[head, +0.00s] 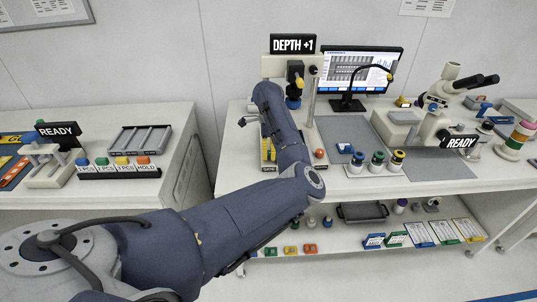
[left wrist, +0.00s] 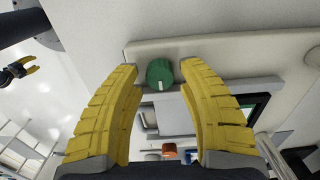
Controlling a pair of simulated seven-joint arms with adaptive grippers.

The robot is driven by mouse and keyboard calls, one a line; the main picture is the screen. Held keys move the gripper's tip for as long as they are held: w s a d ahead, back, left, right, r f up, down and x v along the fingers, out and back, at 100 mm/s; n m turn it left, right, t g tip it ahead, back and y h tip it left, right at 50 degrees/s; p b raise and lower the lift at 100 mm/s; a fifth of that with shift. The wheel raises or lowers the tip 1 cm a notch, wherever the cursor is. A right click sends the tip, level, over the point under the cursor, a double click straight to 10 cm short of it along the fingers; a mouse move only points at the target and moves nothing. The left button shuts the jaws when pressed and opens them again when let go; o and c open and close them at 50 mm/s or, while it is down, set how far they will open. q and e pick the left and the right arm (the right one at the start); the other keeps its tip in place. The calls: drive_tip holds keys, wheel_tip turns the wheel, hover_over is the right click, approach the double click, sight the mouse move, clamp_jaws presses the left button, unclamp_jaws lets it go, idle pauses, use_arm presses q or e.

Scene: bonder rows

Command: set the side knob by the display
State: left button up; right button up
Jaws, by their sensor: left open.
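A green round side knob (left wrist: 160,74) with a white mark pointing down shows in the left wrist view. My left gripper (left wrist: 157,66) is open, its yellow fingers on either side of the knob and apart from it, with gaps visible on both sides. In the head view my left arm reaches up to the left side of the machine, hiding the side knob and most of the gripper. The display (head: 292,44) on top of the machine reads DEPTH +1. My right gripper (left wrist: 20,71) shows small at the left of the left wrist view, its yellow fingers apart and empty.
A monitor (head: 360,72) stands behind the machine, and a microscope (head: 435,105) stands to the right. A side table at left bears a grey rack (head: 138,140) and a READY sign (head: 58,131).

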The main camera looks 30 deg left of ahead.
sight(269, 153)
use_arm(q)
wheel_tip(269, 153, up, 10)
drive_tip(key=shift+r, duration=0.25)
idle(0.6)
